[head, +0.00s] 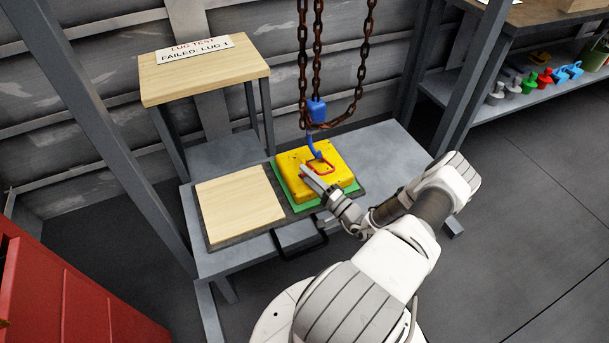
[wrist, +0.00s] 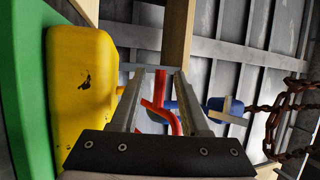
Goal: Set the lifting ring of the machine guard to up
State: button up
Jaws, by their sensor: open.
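The machine guard (head: 292,183) is a worn yellow block on a green base on the grey bench. It fills the left of the wrist view (wrist: 78,85). Its red lifting ring (head: 326,172) is on top of the guard; its exact tilt is hard to tell. My gripper (head: 306,172) is low over the guard, beside the ring. In the wrist view my gripper (wrist: 159,76) is open, and part of the red ring (wrist: 162,88) shows between its fingers. I cannot tell whether a finger touches it.
A blue hook (head: 314,146) under a blue block (head: 317,110) hangs on rusty chains (head: 319,50) close above the ring. A pale wooden board (head: 240,208) lies to the left. A wooden stand with a sign (head: 195,49) reading "FAILED: LUG 1" is behind.

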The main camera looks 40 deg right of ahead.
jog(key=shift+w+a+r, duration=0.1)
jog(key=shift+w+r, duration=0.05)
jog(key=shift+w, duration=0.3)
grip_shut()
dwell(1.2)
